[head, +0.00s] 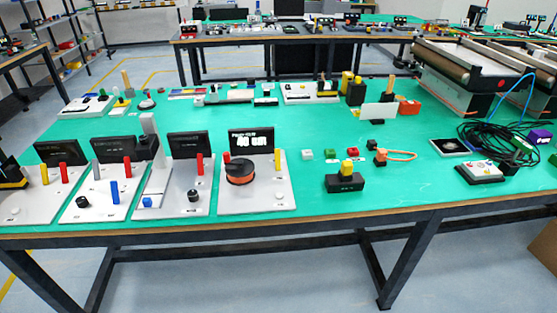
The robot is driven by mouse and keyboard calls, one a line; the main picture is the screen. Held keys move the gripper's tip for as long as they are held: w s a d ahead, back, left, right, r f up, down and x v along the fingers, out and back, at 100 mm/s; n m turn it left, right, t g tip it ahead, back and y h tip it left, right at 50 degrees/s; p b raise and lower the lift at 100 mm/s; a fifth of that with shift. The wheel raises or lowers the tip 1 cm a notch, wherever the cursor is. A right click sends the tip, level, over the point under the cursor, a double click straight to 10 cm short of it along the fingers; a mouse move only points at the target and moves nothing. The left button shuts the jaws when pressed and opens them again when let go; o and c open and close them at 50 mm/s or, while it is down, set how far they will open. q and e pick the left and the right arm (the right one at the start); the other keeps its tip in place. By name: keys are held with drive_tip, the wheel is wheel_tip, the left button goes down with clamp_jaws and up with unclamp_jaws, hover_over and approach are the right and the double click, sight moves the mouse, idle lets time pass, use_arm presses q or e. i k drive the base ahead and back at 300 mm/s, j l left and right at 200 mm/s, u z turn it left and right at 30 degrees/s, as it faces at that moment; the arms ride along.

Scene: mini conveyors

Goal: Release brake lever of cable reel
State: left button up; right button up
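The cable reel (240,172) is an orange-rimmed spool with a dark top, lying flat on a light grey board (263,200). A black display (251,141) behind it reads what looks like "40 cm". A short red lever (227,158) stands at the reel's left edge. I cannot tell which of these is the brake lever. Neither of my grippers shows in the head view.
Similar boards (182,190) with displays, levers and knobs stand left of the reel on the green table (330,230). A black box with a yellow button (346,180) and small cubes lie to the right. Black cable coils (500,135) and a conveyor (465,70) are farther right.

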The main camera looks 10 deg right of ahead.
sight(277, 152)
drive_tip(key=i+l+u, duration=0.2)
drive_tip(key=l+u, duration=0.2)
drive_tip(key=l, duration=0.25)
drive_tip(key=l+u, duration=0.35)
drive_tip(key=l, duration=0.35)
drive_tip(key=l+u, duration=0.4)
drive_tip(key=l, duration=0.3)
drive_tip(key=i+l, duration=0.05)
